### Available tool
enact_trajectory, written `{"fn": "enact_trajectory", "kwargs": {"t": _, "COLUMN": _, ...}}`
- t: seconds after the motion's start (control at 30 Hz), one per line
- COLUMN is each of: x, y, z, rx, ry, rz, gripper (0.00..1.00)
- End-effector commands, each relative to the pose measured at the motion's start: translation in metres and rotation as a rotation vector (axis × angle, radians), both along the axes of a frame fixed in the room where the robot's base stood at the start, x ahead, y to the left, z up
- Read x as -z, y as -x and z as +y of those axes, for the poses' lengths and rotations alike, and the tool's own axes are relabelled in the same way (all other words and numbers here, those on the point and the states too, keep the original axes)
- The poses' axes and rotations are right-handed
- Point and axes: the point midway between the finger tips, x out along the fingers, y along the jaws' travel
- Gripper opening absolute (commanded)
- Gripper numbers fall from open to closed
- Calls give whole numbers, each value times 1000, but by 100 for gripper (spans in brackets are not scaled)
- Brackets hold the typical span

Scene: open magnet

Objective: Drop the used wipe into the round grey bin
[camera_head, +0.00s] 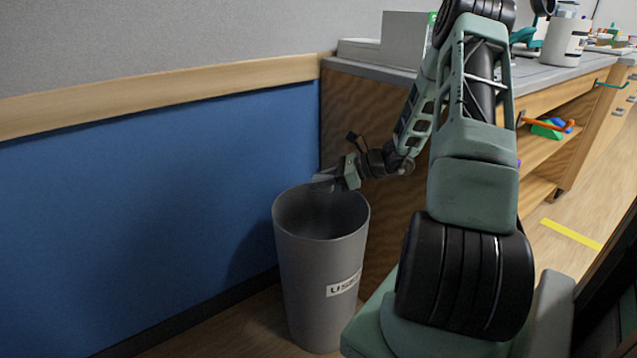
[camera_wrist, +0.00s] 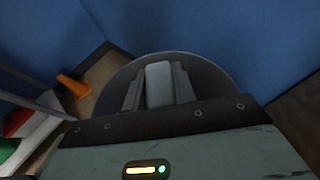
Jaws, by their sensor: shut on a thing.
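The round grey bin (camera_head: 312,275) stands on the floor by the blue wall and the end of the wooden counter, with a label on its front. My gripper (camera_head: 324,181) is just above the bin's open mouth, near its back rim. In the wrist view my gripper (camera_wrist: 158,92) is shut on the used wipe (camera_wrist: 158,82), a pale grey-blue piece between the two fingers. The bin's round mouth (camera_wrist: 215,82) lies behind and around the fingers there. I cannot clearly tell the wipe from the fingers in the head view.
The wooden counter (camera_head: 350,120) is right behind the bin, with a white box (camera_head: 405,40) and a white tub (camera_head: 565,42) on top. The blue wall (camera_head: 150,190) is to the left. An orange cone (camera_wrist: 73,86) stands on the floor in the wrist view.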

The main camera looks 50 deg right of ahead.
Motion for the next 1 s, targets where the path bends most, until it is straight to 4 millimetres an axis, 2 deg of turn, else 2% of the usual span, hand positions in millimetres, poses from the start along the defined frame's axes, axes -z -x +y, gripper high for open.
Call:
{"fn": "enact_trajectory", "kwargs": {"t": 0.43, "x": 51, "y": 0, "z": 0, "rx": 0, "ry": -1, "rz": 0, "gripper": 2}}
{"fn": "enact_trajectory", "kwargs": {"t": 0.57, "x": 57, "y": 0, "z": 0, "rx": 0, "ry": 0, "rz": 0, "gripper": 2}}
{"fn": "enact_trajectory", "kwargs": {"t": 0.83, "x": 56, "y": 0, "z": 0, "rx": 0, "ry": 0, "rz": 0, "gripper": 2}}
{"fn": "enact_trajectory", "kwargs": {"t": 0.87, "x": 56, "y": 0, "z": 0, "rx": 0, "ry": 0, "rz": 0, "gripper": 32}}
{"fn": "enact_trajectory", "kwargs": {"t": 0.9, "x": 56, "y": 0, "z": 0, "rx": 0, "ry": 0, "rz": 0, "gripper": 43}}
{"fn": "enact_trajectory", "kwargs": {"t": 0.93, "x": 56, "y": 0, "z": 0, "rx": 0, "ry": 0, "rz": 0, "gripper": 52}}
{"fn": "enact_trajectory", "kwargs": {"t": 1.0, "x": 56, "y": 0, "z": 0, "rx": 0, "ry": 0, "rz": 0, "gripper": 52}}
